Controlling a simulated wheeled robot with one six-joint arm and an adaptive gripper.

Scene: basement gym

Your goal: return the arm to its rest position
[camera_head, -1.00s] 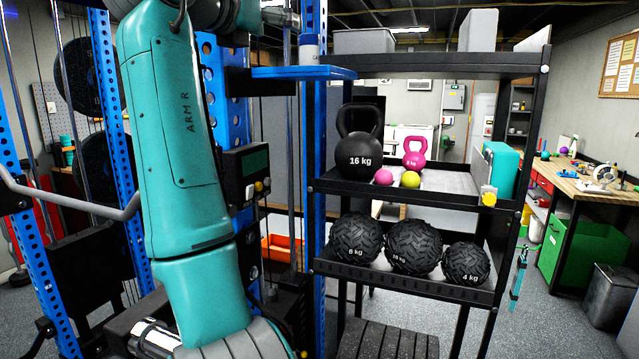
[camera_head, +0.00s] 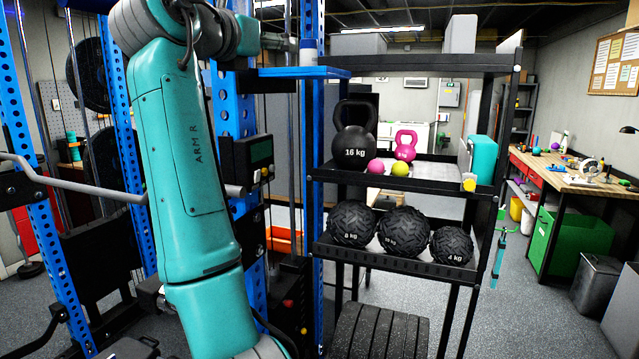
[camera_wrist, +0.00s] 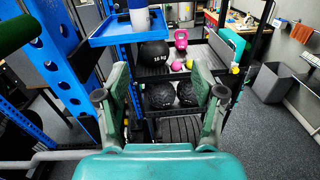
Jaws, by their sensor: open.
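My gripper (camera_wrist: 163,88) shows in the wrist view with its two green fingers spread wide and nothing between them. Beyond the fingers are the shelves with balls and a kettlebell; the gripper appears apart from them. In the head view my teal arm stands upright on the left, in front of the blue rack.
A black shelf unit (camera_head: 415,172) holds a 16 kg kettlebell (camera_head: 354,140), a pink kettlebell (camera_head: 405,147) and textured balls (camera_head: 404,232). A blue rack shelf (camera_head: 290,72) is close to my arm.

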